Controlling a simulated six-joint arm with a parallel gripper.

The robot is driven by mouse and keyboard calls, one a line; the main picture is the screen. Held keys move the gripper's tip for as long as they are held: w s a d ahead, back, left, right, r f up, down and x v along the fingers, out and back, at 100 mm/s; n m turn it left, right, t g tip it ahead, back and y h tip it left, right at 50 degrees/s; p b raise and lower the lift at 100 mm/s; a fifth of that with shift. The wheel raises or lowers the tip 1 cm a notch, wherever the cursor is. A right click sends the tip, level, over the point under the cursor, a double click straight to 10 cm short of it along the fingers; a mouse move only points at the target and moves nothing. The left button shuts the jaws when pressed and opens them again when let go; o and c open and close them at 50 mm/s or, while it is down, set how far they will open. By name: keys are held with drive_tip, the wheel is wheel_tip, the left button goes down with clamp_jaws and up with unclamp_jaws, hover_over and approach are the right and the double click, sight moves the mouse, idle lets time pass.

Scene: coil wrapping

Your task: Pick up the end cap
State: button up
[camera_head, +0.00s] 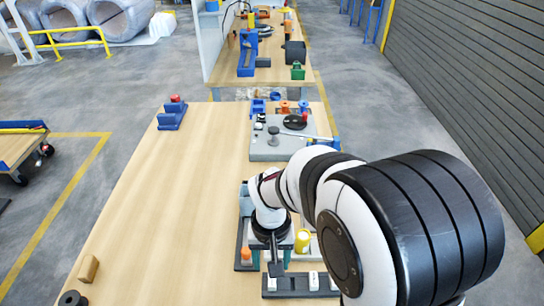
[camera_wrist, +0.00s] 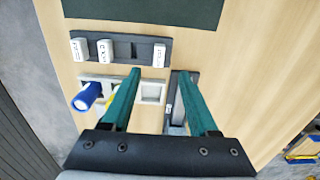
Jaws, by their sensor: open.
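My gripper (camera_wrist: 160,74) is open, with two green fingers apart and nothing between them. In the head view my gripper (camera_head: 275,264) is above the near right part of the table, behind a dark tray (camera_head: 290,292) with several white blocks. The wrist view shows the dark tray (camera_wrist: 130,47) beyond the fingertips, and a white labelled block (camera_wrist: 159,55) shows between them. No thing can be clearly identified as the end cap. A black ring-shaped piece (camera_head: 72,298) lies at the table's near left edge.
A white holder (camera_wrist: 152,92) with a blue cylinder (camera_wrist: 88,96) is beside the left finger. A yellow cylinder (camera_head: 302,241) stands right of my gripper. A grey fixture (camera_head: 268,150) is farther back. A wooden block (camera_head: 88,268) lies near left. The table's left half (camera_head: 165,220) is mostly clear.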

sight(272, 283)
wheel_tip(272, 283, down, 9)
drive_tip(key=shift+w+d+f, duration=0.1)
drive_tip(key=shift+w, duration=0.05)
clamp_jaws()
